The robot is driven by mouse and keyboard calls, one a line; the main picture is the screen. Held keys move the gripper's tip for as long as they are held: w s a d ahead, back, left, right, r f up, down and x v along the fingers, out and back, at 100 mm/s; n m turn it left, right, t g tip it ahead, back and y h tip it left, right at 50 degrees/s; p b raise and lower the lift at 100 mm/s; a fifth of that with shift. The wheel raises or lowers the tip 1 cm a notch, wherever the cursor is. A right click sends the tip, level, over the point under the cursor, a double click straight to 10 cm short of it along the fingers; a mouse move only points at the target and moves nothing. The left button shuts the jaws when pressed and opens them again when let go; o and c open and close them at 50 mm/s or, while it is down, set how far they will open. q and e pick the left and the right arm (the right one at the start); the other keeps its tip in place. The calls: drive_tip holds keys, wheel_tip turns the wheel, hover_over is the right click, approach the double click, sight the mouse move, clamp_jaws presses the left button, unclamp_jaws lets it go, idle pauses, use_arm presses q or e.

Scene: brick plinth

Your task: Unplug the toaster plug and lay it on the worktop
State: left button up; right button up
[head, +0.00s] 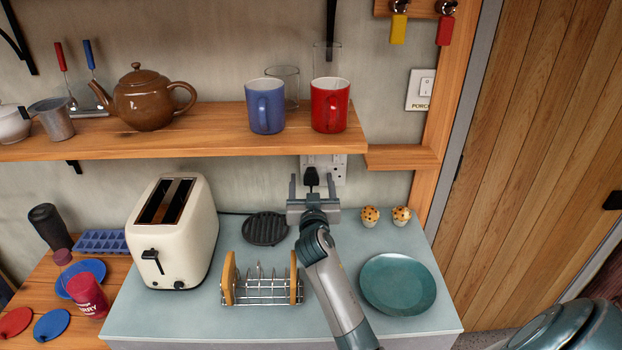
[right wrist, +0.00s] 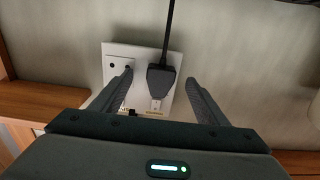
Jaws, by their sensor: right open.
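The black toaster plug (head: 311,176) sits in a white wall socket plate (head: 331,163) under the shelf. It also shows in the right wrist view (right wrist: 160,80), with its black cord running up the picture. My right gripper (head: 312,182) is open, with one finger on each side of the plug; in the right wrist view (right wrist: 159,84) gaps show between the plug and both fingers. The cream toaster (head: 190,247) stands on the pale blue worktop (head: 233,327), left of my right arm. My left gripper is not in view.
A toast rack (head: 262,290), a black trivet (head: 265,229), a teal plate (head: 398,284) and two muffins (head: 370,215) stand on the worktop around my right arm. The wooden shelf (head: 200,139) with a blue mug (head: 265,106) and red mug (head: 330,104) overhangs the socket.

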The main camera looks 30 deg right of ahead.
idle(0.8)
clamp_jaws()
drive_tip(key=shift+s+a, duration=0.1)
drive_tip(key=shift+s, duration=0.05)
drive_tip(key=shift+p+v, duration=0.45)
drive_tip(key=shift+v, duration=2.35)
